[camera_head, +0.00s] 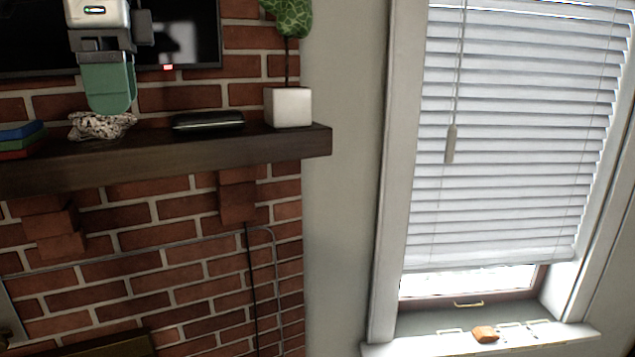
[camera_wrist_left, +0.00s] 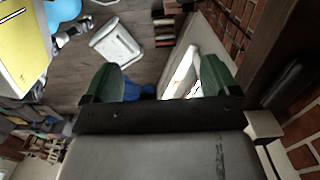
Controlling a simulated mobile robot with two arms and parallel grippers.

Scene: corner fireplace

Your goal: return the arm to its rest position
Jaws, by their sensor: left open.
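My left gripper (camera_head: 108,85) is in the upper left of the head view, with green fingers pointing down just above the mantel (camera_head: 170,152). The left wrist view shows its two green fingers (camera_wrist_left: 160,80) apart with nothing between them. In the head view the fingertips are above a pale rock-like object (camera_head: 100,126) on the mantel; I cannot tell whether they touch it. My right gripper is in neither view.
The mantel also holds a dark flat case (camera_head: 208,121), a white-potted plant (camera_head: 288,107) and stacked books (camera_head: 20,140). A screen (camera_head: 185,35) is behind the gripper. A window with blinds (camera_head: 515,130) stands right; an orange object (camera_head: 485,334) lies on its sill.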

